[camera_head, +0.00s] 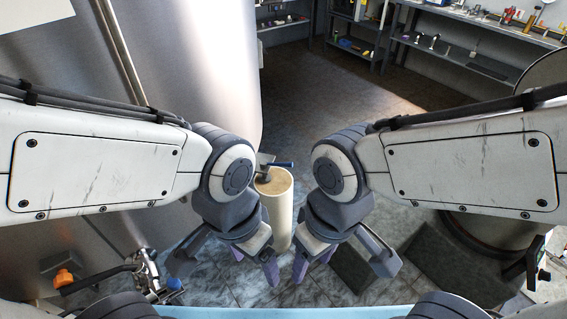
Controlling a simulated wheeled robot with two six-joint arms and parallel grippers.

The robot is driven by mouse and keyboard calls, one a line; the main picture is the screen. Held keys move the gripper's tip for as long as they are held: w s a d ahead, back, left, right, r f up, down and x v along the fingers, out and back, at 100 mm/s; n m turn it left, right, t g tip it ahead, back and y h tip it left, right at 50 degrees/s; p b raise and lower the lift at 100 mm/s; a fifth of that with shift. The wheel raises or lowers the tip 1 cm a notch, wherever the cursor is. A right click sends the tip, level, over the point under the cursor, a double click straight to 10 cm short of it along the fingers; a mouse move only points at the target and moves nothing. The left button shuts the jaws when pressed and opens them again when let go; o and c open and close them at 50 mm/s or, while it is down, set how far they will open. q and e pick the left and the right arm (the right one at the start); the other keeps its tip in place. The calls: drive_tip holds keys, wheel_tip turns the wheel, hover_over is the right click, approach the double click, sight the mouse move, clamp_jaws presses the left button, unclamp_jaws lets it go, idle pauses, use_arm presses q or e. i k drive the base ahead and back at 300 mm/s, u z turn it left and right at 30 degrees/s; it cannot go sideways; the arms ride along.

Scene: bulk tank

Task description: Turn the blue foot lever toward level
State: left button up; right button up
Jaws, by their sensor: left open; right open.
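A short dark blue lever (281,164) sticks out to the right from a small grey fitting beside the steel tank (190,60). It looks roughly level in this view, but its exact tilt is hard to tell. A beige upright cylinder (277,208) stands just below it. My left gripper (254,262) hangs open, nearer to me than the lever, with its arm covering part of the area left of it. My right gripper (343,266) is open, to the right of the cylinder. Both grippers look empty and apart from the lever.
Metal pipework with an orange knob (64,278) and a bright blue knob (175,284) sits at the lower left. Shelves (470,60) with small items line the back wall. The tiled floor (350,105) between is clear. A dark mat (455,270) lies at right.

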sight(282, 164)
drive_tip(key=z, duration=0.3)
drive_tip(key=i, duration=0.7)
drive_tip(key=u, duration=0.15)
